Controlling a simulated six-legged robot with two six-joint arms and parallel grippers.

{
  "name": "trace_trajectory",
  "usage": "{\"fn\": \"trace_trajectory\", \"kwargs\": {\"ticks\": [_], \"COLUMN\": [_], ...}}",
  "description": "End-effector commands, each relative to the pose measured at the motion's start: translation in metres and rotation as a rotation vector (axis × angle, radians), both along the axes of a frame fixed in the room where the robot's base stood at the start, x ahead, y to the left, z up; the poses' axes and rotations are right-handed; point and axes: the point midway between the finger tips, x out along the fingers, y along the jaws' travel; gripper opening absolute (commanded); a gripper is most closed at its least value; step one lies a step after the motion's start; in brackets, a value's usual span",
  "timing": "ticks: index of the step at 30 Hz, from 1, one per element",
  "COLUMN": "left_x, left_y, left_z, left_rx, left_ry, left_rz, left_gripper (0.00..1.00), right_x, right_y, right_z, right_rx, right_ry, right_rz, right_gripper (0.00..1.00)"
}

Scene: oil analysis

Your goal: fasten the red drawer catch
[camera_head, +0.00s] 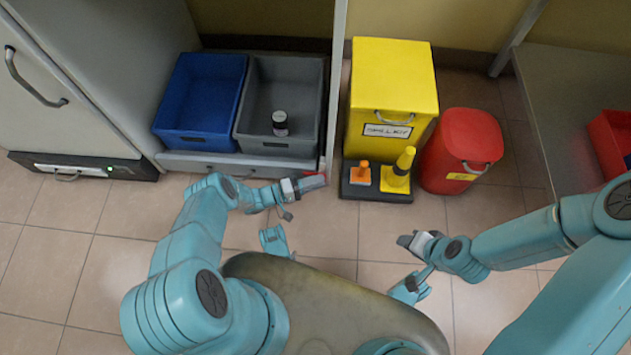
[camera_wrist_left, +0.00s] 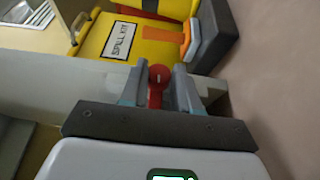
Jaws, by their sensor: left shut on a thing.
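The red drawer catch (camera_wrist_left: 157,84) shows in the left wrist view as a red knob with a small dark spot, between the two grey fingers of my left gripper (camera_wrist_left: 160,92). The fingers are shut on it. In the head view my left gripper (camera_head: 314,183) is at the right end of the low grey drawer (camera_head: 215,163), by the upright post. Only a bit of red (camera_head: 322,165) shows there; the fingers hide most of the catch. My right gripper (camera_head: 408,241) is over the floor at right, away from the drawer; its jaws are too small to read.
A blue bin (camera_head: 190,128) and a grey bin (camera_head: 270,142) holding a dark jar (camera_head: 280,123) stand at the drawer. The near floor is clear.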

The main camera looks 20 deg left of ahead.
Motion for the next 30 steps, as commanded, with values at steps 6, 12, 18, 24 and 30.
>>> {"fn": "trace_trajectory", "kwargs": {"ticks": [6,12,18,24,30], "left_x": [0.002,0.001,0.0,-0.015,-0.048], "left_y": [0.003,0.001,0.002,0.022,0.064], "left_z": [0.001,0.0,0.0,0.0,-0.003], "left_rx": [0.004,0.003,0.002,0.002,0.002], "left_ry": [-0.003,-0.002,-0.001,0.0,0.0], "left_rz": [0.007,0.003,0.002,0.006,0.009], "left_gripper": [0.56,0.56,0.56,0.56,0.56], "right_x": [0.0,0.0,0.0,0.0,0.0], "right_y": [0.0,0.0,0.0,0.0,0.0], "right_z": [0.0,0.0,0.0,0.001,0.0], "right_rx": [0.0,0.0,0.0,0.0,0.0], "right_ry": [0.0,0.0,0.0,0.001,0.001], "right_rz": [0.0,0.0,0.0,0.0,0.0], "right_gripper": [0.43,0.43,0.43,0.43,0.43]}}
